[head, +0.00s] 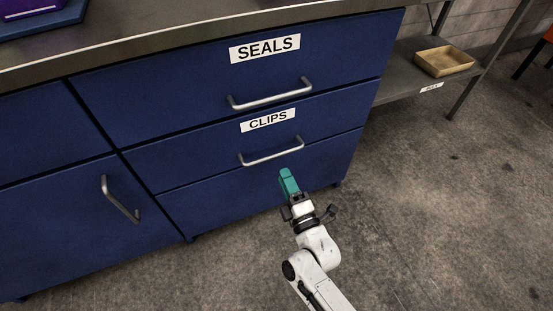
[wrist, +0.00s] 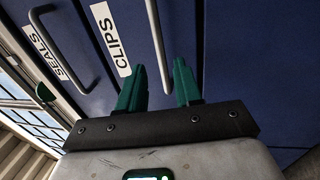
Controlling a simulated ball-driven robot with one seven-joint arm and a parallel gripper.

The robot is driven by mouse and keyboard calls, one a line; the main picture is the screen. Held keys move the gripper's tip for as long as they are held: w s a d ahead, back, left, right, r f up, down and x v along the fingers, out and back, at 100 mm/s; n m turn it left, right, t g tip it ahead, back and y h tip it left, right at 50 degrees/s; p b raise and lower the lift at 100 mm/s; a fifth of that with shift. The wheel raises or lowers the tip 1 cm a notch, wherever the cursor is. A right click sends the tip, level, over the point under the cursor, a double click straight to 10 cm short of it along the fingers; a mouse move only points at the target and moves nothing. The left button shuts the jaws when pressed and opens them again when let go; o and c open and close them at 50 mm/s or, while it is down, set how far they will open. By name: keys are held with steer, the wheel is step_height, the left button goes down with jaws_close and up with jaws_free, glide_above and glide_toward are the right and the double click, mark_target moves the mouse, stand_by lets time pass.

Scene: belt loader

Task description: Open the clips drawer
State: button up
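The blue clips drawer (head: 215,150) is shut, with a white CLIPS label (head: 268,120) and a silver bar handle (head: 272,153) below it. My gripper (head: 287,174) has teal fingers and stands in front of the cabinet, a little below and right of the handle's middle in the head view. In the wrist view my gripper (wrist: 158,80) has its two fingers apart, with nothing between them. The clips handle (wrist: 157,45) shows just beyond the fingertips, running between them and apart from them as far as I can see. The CLIPS label (wrist: 110,38) lies left of it.
The shut seals drawer (head: 180,85) with its handle (head: 270,95) is above the clips drawer. A cabinet door with an upright handle (head: 119,200) is at left. A tan tray (head: 444,62) stands on a shelf at right. The floor at right is clear.

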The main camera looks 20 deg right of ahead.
mark_target(275, 155)
steer(key=w, duration=0.2)
steer(key=w+r+b, duration=0.1)
steer(key=w, duration=0.2)
steer(key=w+b, duration=0.1)
steer(key=w, duration=0.2)
steer(key=shift+w+r, duration=0.1)
steer(key=shift+r, duration=0.15)
steer(key=shift+c, duration=0.2)
jaws_close()
